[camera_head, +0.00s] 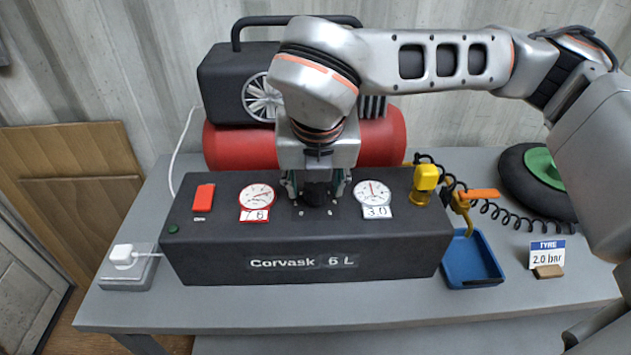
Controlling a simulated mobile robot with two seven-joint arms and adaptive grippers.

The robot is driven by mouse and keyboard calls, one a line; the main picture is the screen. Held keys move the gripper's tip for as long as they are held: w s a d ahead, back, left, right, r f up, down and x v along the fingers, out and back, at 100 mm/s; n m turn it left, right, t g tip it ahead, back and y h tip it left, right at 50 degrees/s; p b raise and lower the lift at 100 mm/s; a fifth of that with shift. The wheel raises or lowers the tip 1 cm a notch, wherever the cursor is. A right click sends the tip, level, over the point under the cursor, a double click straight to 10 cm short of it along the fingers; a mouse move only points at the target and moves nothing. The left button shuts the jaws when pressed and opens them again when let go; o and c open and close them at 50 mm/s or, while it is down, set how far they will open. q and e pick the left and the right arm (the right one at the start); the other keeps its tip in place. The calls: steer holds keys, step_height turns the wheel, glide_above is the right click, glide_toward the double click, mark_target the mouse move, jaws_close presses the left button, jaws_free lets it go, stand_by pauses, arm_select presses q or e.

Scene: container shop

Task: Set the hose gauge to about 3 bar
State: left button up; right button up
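The dark compressor panel (400,240), marked "Corvask 6 L", sits on the grey bench. Its right round gauge (372,192) has a plate reading 3.0, and its left gauge (257,195) has a plate reading 7.6. A black knob (316,196) stands between the gauges. My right gripper (316,190) points down over the knob, with a finger on each side of it. I cannot tell whether the fingers press on it. The gripper partly hides the knob and the panel marks. My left gripper is out of view.
A red switch (203,198) is at the panel's left. A yellow coupling (425,180) and black coiled hose (500,212) are at its right. A blue tray (471,272) and a "TYRE 2.0 bar" card (547,256) stand farther right. The red tank (235,148) is behind.

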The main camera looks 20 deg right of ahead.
steer(key=shift+r, duration=0.1)
steer(key=v, duration=1.2)
